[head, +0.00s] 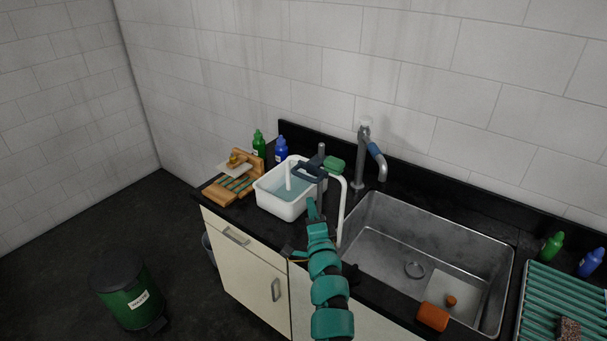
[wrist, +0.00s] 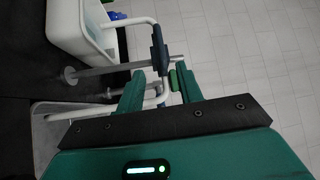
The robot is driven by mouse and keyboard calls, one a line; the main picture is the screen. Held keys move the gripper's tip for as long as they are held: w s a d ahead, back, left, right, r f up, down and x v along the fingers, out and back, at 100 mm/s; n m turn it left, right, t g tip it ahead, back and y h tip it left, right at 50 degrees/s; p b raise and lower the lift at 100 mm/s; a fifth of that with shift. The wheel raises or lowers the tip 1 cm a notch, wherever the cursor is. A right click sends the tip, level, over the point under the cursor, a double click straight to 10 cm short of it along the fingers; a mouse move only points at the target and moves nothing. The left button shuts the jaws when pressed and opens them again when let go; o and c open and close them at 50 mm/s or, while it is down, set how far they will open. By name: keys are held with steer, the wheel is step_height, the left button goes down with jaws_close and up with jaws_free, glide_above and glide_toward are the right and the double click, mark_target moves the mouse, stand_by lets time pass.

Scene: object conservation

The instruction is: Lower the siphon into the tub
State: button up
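The siphon is a bent white tube (head: 343,207) with a dark blue grip (head: 308,172). One leg (head: 289,178) reaches down inside the white tub (head: 283,208), which holds bluish water; the other hangs to the right, at the sink's left edge. The leg's lower end is not clearly visible. My gripper (head: 313,200) is at the blue grip, to the right of the tub. In the wrist view the teal fingers (wrist: 159,76) stand apart, with the siphon's blue grip (wrist: 158,50) at their tips. Narrow gaps show beside it, so the gripper looks open.
A grey post (head: 321,155) and a green block (head: 333,164) stand close behind my gripper. The tap (head: 360,160) rises behind the metal sink (head: 390,220). Green (head: 259,145) and blue (head: 281,151) bottles stand behind the tub. A wooden rack (head: 236,183) is left of it.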

mark_target(304, 176)
steer(key=p+x, duration=0.4)
steer(key=x, duration=0.7)
steer(key=shift+w+r, duration=0.15)
steer(key=shift+w, duration=0.05)
steer(key=shift+x, duration=0.95)
steer(key=shift+w, duration=0.35)
jaws_close()
